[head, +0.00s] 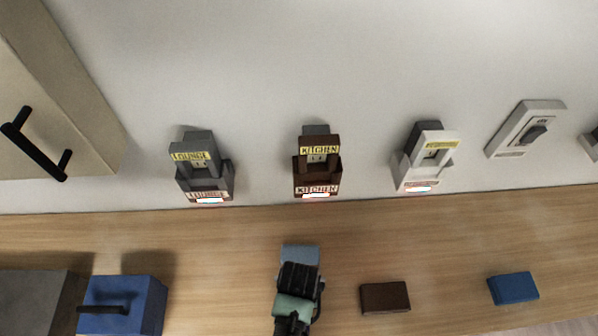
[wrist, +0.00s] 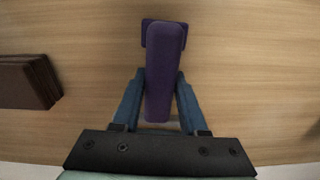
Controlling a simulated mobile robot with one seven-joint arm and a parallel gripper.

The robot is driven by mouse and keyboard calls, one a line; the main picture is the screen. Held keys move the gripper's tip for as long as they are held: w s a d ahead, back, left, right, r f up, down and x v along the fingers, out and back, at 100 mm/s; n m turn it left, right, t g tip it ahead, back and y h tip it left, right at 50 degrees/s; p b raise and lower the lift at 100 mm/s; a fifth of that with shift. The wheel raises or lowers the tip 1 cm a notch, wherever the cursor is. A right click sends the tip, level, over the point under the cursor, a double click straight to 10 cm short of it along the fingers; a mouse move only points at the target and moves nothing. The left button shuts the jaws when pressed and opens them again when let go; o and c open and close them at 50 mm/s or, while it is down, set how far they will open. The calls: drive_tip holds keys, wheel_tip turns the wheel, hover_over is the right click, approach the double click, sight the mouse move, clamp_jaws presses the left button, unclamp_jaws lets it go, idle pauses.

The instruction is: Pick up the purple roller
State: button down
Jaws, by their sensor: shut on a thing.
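The purple roller (wrist: 165,70) shows in the wrist view as a long dark purple bar with a wider piece at its far end. My gripper (wrist: 161,78) has its two blue fingers on either side of the bar, shut on it. In the head view my gripper (head: 299,258) is over the wooden surface, below the middle wall holder, and the roller is hidden there. I cannot tell whether the roller touches the surface.
A brown block (head: 385,297) lies right of my gripper, and a blue block (head: 513,288) lies farther right. A blue box with a black handle (head: 140,300) stands left. Labelled holders, including the brown KITCHEN one (head: 317,172), are on the white wall behind. Bare wood lies between the blocks.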

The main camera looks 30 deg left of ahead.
drive_tip(key=shift+r, duration=0.1)
wheel_tip(320, 180, up, 10)
drive_tip(key=shift+r, duration=0.15)
idle(0.5)
drive_tip(key=c, duration=1)
unclamp_jaws()
drive_tip(key=shift+c, duration=0.2)
clamp_jaws()
drive_tip(key=w+d+r+n+t+h+p, duration=0.3)
drive_tip(key=w+d+r+n+h+p, duration=0.2)
drive_tip(key=w+d+n, duration=0.3)
drive_tip(key=w+d+r+n+t+h+p, duration=0.3)
drive_tip(key=w+d+r+n+p, duration=0.4)
drive_tip(key=d, duration=0.8)
drive_tip(key=shift+w+d+r+n+h, duration=0.25)
drive_tip(key=shift+w+n+h, duration=0.5)
drive_tip(key=shift+n, duration=1.15)
drive_tip(key=shift+s+a, duration=0.1)
drive_tip(key=shift+s, duration=0.05)
